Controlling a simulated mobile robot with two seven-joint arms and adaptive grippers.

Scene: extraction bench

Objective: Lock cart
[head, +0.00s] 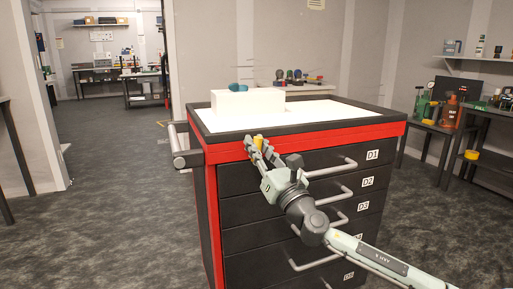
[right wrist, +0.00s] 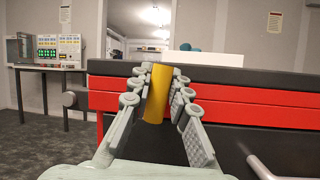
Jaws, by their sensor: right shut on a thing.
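The cart (head: 205,200) is a black and red drawer cabinet with a white top, standing in the middle of the head view. Its drawers carry labels such as D1, D2 and D3. My right gripper (head: 257,148) is at the upper left of the cart's front, at the red band. It is shut on a yellow piece (right wrist: 158,92), which shows between its fingers in the right wrist view; a bit of the yellow also shows in the head view (head: 258,141). Whether the yellow piece is attached to the cart is hidden by the fingers. My left gripper is not in view.
A white box (head: 247,103) with teal items stands on the cart top. A push handle (head: 179,146) sticks out at the cart's left. Drawer handles (head: 333,168) protrude at the front. A bench with bottles (head: 440,127) stands at right. The floor at left is clear.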

